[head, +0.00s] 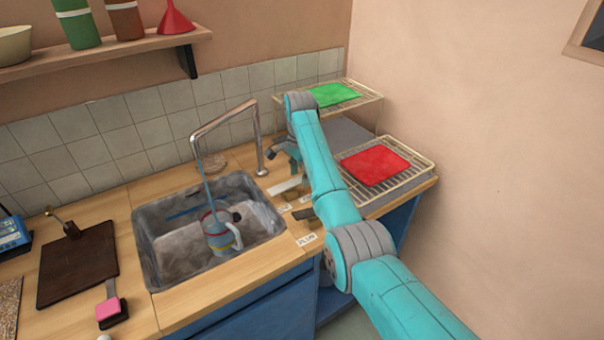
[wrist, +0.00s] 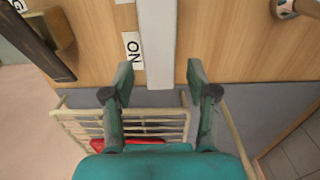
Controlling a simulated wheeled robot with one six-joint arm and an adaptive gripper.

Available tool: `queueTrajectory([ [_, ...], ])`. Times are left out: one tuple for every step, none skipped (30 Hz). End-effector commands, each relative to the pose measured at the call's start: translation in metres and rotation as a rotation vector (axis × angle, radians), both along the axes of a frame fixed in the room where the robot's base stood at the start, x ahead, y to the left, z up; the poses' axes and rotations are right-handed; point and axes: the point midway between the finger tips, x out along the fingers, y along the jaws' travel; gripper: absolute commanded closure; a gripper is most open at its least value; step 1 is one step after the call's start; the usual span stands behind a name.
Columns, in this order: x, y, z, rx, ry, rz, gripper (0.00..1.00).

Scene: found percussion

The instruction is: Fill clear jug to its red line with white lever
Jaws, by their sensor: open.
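The clear jug (head: 218,238) stands in the sink under the tap spout. A thin blue stream runs from the spout down into it. A reddish line and coloured bands show on it, but the water level is too small to read. The white lever (head: 285,186) is on the counter right of the sink; in the wrist view the white lever (wrist: 158,45) points between my fingers. My gripper (wrist: 157,75) is open, with one finger on each side of the lever's end and gaps on both sides. In the head view my gripper (head: 287,158) is partly hidden by my arm.
A dark lever (head: 304,213) with a label stands nearer the front; an "ON" label (wrist: 132,50) lies beside the white lever. The tap (head: 258,140) rises behind the sink. Wire racks with a red cloth (head: 375,167) and a green cloth (head: 333,94) stand right.

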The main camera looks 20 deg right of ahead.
Motion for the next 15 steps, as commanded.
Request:
queueTrajectory([
  [-0.0001, 0.0002, -0.0002, 0.000, 0.000, 0.000, 0.42],
  [-0.0001, 0.0002, -0.0002, 0.000, 0.000, 0.000, 0.42],
  [0.0000, 0.0001, -0.0002, 0.000, 0.000, 0.000, 0.42],
  [0.0000, 0.0000, -0.0001, 0.000, 0.000, 0.000, 0.42],
  [0.0000, 0.0000, -0.0002, 0.000, 0.000, 0.000, 0.42],
  [0.0000, 0.0000, -0.0001, 0.000, 0.000, 0.000, 0.47],
  [0.0000, 0.0000, -0.0001, 0.000, 0.000, 0.000, 0.54],
  [0.0000, -0.0001, -0.0001, 0.000, 0.000, 0.000, 0.62],
  [0.0000, -0.0001, -0.0001, 0.000, 0.000, 0.000, 0.72],
  [0.0000, -0.0001, -0.0001, 0.000, 0.000, 0.000, 0.79],
  [0.0000, -0.0001, -0.0001, 0.000, 0.000, 0.000, 0.87],
  [0.0000, -0.0001, -0.0001, 0.000, 0.000, 0.000, 0.97],
  [0.0000, -0.0001, -0.0001, 0.000, 0.000, 0.000, 1.00],
  [0.0001, -0.0002, 0.0000, 0.000, 0.000, 0.000, 1.00],
  [0.0001, -0.0002, 0.0000, 0.000, 0.000, 0.000, 1.00],
])
